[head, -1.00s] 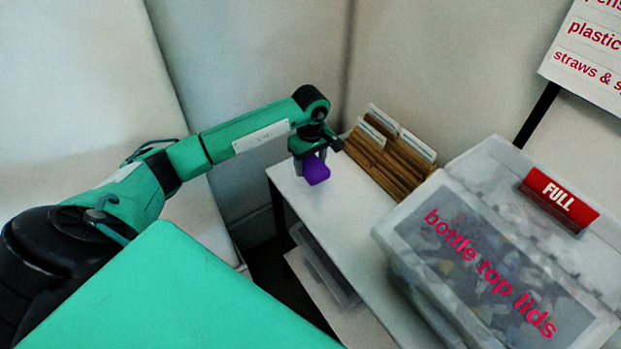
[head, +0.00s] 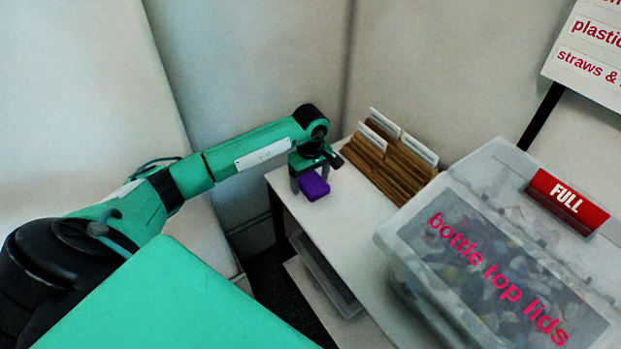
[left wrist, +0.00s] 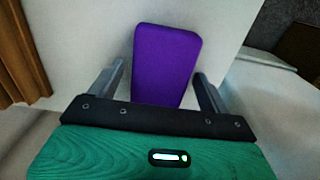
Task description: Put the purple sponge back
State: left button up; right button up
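The purple sponge (head: 314,187) is at the near left end of the white shelf top (head: 350,215) and appears to rest on it. My left gripper (head: 309,178) is just above it, with one finger on each side. In the left wrist view, the sponge (left wrist: 164,65) lies between the fingers (left wrist: 160,72), with a narrow gap showing on each side. The left gripper looks open around it. The near end of the sponge is hidden behind the gripper body. My right gripper is not in view.
Brown folders (head: 390,160) with white tabs stand at the back of the shelf top. A clear bin (head: 480,235) marked "bottle top lids", with a red "FULL" sign (head: 567,199), takes up the right. A clear tray (head: 325,275) is below. White shelf top between is free.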

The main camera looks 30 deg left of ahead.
aim_at(311, 179)
pick_arm(q)
jog(key=shift+r, duration=0.45)
notch_tip(311, 179, up, 12)
jog(key=b, duration=0.1)
jog(key=shift+f+b, duration=0.25)
jog(key=shift+b, duration=0.1)
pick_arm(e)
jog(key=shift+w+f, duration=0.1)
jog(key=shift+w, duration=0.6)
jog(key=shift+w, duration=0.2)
